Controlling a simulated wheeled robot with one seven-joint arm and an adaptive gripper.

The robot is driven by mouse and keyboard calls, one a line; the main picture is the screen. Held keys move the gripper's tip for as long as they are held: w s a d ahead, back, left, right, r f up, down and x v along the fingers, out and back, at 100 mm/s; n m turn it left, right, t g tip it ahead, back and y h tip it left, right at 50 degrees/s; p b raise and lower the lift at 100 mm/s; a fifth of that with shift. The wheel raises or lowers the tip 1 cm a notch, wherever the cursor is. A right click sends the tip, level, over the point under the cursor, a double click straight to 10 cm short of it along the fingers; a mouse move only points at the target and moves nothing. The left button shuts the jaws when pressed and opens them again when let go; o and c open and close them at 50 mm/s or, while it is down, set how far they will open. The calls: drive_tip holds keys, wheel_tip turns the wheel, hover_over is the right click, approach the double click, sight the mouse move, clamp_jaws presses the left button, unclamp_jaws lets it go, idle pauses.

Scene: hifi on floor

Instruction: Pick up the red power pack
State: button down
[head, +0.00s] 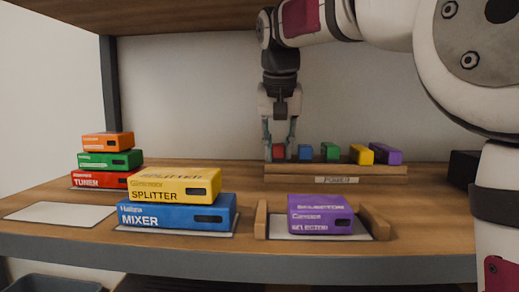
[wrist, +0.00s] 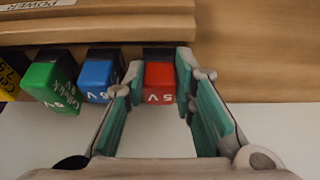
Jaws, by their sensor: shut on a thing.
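The red power pack (head: 279,152) stands at the left end of the row on the wooden power rack (head: 300,170). It also shows in the wrist view (wrist: 160,84), between my fingertips. My gripper (head: 280,148) points down from above and is shut on the red pack, one finger on each side. In the wrist view my gripper (wrist: 158,78) has its pads against the pack's sides. The pack appears still at rack height; whether it touches the rack is hard to tell.
Blue (head: 305,152), green (head: 330,151), yellow (head: 361,154) and purple (head: 386,153) packs stand to the right on the rack; the blue one is close to my finger. Stacked boxes (head: 175,212) stand at left. A purple selector box (head: 320,214) sits in a wooden holder in front.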

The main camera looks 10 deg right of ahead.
drive_tip(key=shift+r+p, duration=0.4)
drive_tip(key=shift+r, duration=0.2)
drive_tip(key=shift+a+r+p, duration=0.2)
drive_tip(key=shift+a+p, duration=0.1)
drive_tip(key=a+p, duration=0.1)
drive_tip(key=a, duration=0.4)
drive_tip(key=a+p, duration=0.2)
drive_tip(key=a, duration=0.4)
drive_tip(key=a+p, duration=0.2)
drive_tip(key=a, duration=0.4)
drive_tip(key=shift+w+a+f, duration=0.15)
drive_tip(key=shift+w+a, duration=0.05)
drive_tip(key=shift+w, duration=0.2)
